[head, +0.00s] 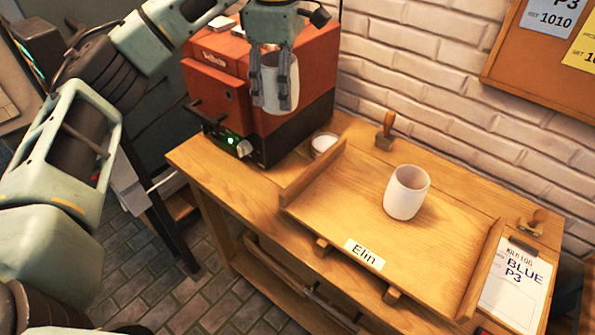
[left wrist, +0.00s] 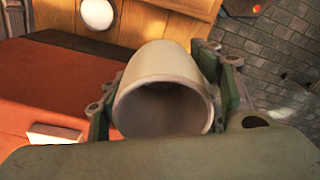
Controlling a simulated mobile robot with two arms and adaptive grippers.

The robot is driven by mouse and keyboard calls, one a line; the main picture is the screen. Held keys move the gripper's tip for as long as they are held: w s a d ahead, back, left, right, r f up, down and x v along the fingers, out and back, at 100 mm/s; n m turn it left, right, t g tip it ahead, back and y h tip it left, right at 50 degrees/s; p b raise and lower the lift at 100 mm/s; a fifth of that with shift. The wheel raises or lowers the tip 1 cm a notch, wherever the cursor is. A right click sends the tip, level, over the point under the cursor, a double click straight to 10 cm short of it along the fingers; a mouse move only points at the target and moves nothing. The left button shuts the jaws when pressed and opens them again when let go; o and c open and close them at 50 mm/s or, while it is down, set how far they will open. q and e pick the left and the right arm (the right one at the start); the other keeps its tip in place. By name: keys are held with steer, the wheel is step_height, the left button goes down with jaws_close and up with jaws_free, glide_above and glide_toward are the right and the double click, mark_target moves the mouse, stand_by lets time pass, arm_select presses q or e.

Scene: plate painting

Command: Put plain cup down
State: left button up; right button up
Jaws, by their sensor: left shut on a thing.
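A plain white cup (head: 279,84) is held in my left gripper (head: 273,88), whose fingers are shut on its two sides. It hangs in front of the red kiln, above the table. In the left wrist view the same cup (left wrist: 165,90) fills the middle, its mouth facing the camera, between the fingers of the gripper (left wrist: 168,95). A second plain white cup (head: 406,192) stands upright on the wooden tray (head: 330,190) labelled "Elin". My right gripper does not show.
The red kiln (head: 225,75) stands at the table's back left. A small white dish (head: 324,143) and a wooden stamp (head: 384,132) lie behind the tray. Another stamp (head: 533,222) and a "BLUE P3" clipboard (head: 513,287) are at right. Much of the tray is bare.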

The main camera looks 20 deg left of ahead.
arm_select(q)
step_height(320, 180, down, 21)
steer(key=p, duration=0.4)
steer(key=shift+w, duration=0.15)
step_height(320, 180, down, 4)
steer(key=shift+f+p, duration=0.1)
steer(key=shift+p, duration=0.65)
steer(key=shift+f, duration=0.15)
steer(key=o, duration=1.4)
